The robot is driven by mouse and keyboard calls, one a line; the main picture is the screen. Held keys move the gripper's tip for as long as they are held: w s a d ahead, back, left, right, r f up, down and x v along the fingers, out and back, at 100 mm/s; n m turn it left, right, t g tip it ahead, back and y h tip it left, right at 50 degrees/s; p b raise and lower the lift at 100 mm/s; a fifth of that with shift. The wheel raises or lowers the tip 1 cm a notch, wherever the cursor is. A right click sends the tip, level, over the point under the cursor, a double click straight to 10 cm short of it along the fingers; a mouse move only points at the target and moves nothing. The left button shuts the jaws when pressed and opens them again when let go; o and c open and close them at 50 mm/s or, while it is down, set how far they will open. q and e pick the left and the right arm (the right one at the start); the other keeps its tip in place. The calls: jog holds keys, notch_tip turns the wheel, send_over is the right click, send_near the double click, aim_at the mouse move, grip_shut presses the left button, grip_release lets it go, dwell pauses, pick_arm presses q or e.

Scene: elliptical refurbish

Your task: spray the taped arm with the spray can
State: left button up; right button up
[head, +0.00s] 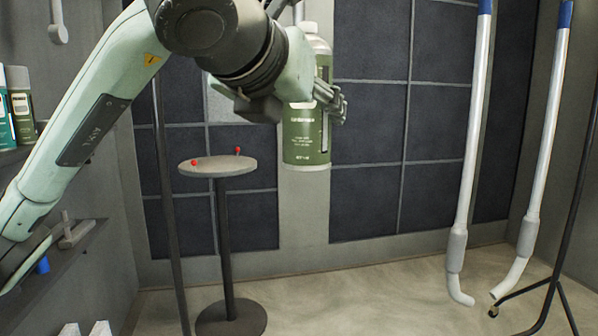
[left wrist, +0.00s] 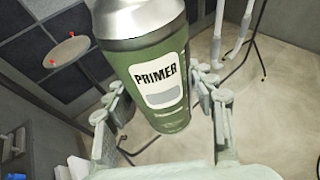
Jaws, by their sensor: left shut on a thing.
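My left gripper (head: 328,101) is shut on a green spray can (head: 306,140) and holds it upright in the air, in the upper middle of the head view. In the left wrist view the can (left wrist: 150,75) shows a white PRIMER label and a silver top between the fingers. Its nozzle is out of view. Two long white arms hang at the right of the head view, a left one (head: 473,130) and a right one (head: 547,130). Both have blue at the top and a bent lower end. They are well apart from the can. My right gripper is not in view.
A small round table (head: 218,166) with red-tipped pegs stands behind my left arm. A shelf at the left holds more cans (head: 20,105). A dark wheeled stand (head: 560,270) is at the right edge. The middle floor is clear.

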pick_arm(q)
jog(key=r+y, duration=0.1)
jog(key=r, duration=0.1)
jog(key=s+r+n, duration=0.1)
jog(key=r, duration=0.1)
jog(key=s+r+n+y, duration=0.1)
jog(key=r, duration=0.1)
jog(key=shift+a+r+t+y, duration=0.2)
jog(key=shift+a+t+y, duration=0.1)
jog(key=shift+a, duration=0.05)
jog(key=shift+w+r, duration=0.1)
jog(key=shift+w, duration=0.2)
jog(key=w+p, duration=0.2)
jog(key=w, duration=0.2)
jog(key=shift+w+p, duration=0.2)
jog(key=shift+p, duration=0.2)
jog(key=shift+w, duration=0.5)
pick_arm(e)
jog(key=a+x, duration=0.1)
jog(key=x, duration=0.5)
jog(key=shift+s+f+y, duration=0.25)
jog(key=shift+f+y, duration=0.05)
jog(key=shift+f, duration=0.2)
jog(key=shift+c, duration=0.4)
